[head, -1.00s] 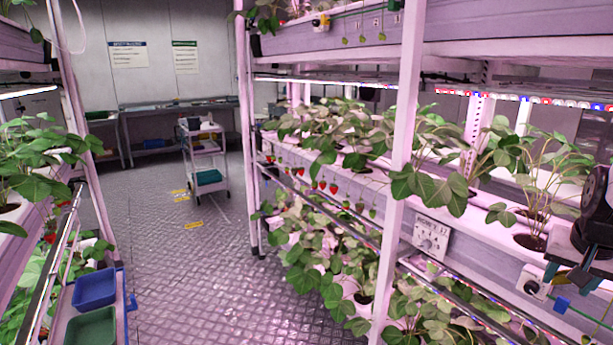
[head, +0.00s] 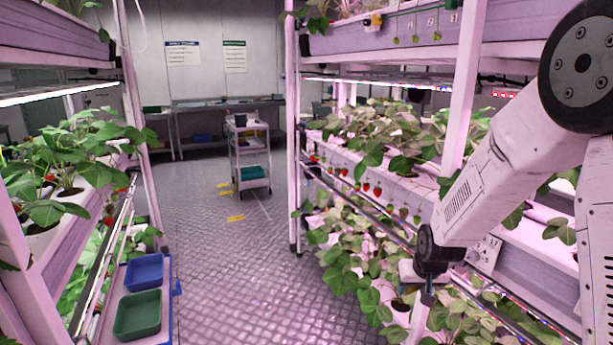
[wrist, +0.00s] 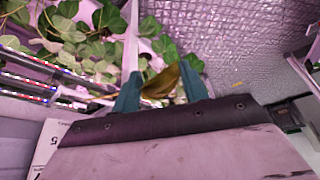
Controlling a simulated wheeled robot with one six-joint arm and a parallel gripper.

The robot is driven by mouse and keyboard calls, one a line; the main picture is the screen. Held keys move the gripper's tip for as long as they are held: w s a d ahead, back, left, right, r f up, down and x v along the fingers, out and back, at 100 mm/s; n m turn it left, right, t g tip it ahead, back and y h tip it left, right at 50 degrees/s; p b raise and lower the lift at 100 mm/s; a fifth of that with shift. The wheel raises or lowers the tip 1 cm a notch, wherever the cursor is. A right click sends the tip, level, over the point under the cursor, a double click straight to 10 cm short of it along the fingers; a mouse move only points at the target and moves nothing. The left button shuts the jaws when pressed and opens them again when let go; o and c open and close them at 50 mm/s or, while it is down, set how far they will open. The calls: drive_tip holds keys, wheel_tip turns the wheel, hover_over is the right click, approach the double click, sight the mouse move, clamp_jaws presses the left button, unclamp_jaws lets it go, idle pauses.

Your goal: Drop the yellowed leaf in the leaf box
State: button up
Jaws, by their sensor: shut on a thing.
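In the wrist view my gripper (wrist: 160,86) is shut on a yellow-brown leaf (wrist: 161,80), which sits between its two teal fingertips. Two open boxes, a blue box (head: 144,271) and a green box (head: 138,316), sit on a pale shelf at the lower left in the head view. I see no label telling which one is the leaf box. Both look empty and are well to the left of my arm.
Racks of strawberry plants stand on both sides, the right rack (head: 400,190) close behind my arm. A white trolley (head: 248,150) with a green bin stands far down the aisle. The textured floor (head: 265,290) between is clear.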

drive_tip(key=shift+n, duration=0.4)
drive_tip(key=w+a+f, duration=0.1)
drive_tip(key=w+a, duration=0.1)
drive_tip(key=shift+w+a+f, duration=0.25)
drive_tip(key=shift+w+f, duration=0.1)
drive_tip(key=shift+f, duration=0.05)
drive_tip(key=shift+r, duration=0.15)
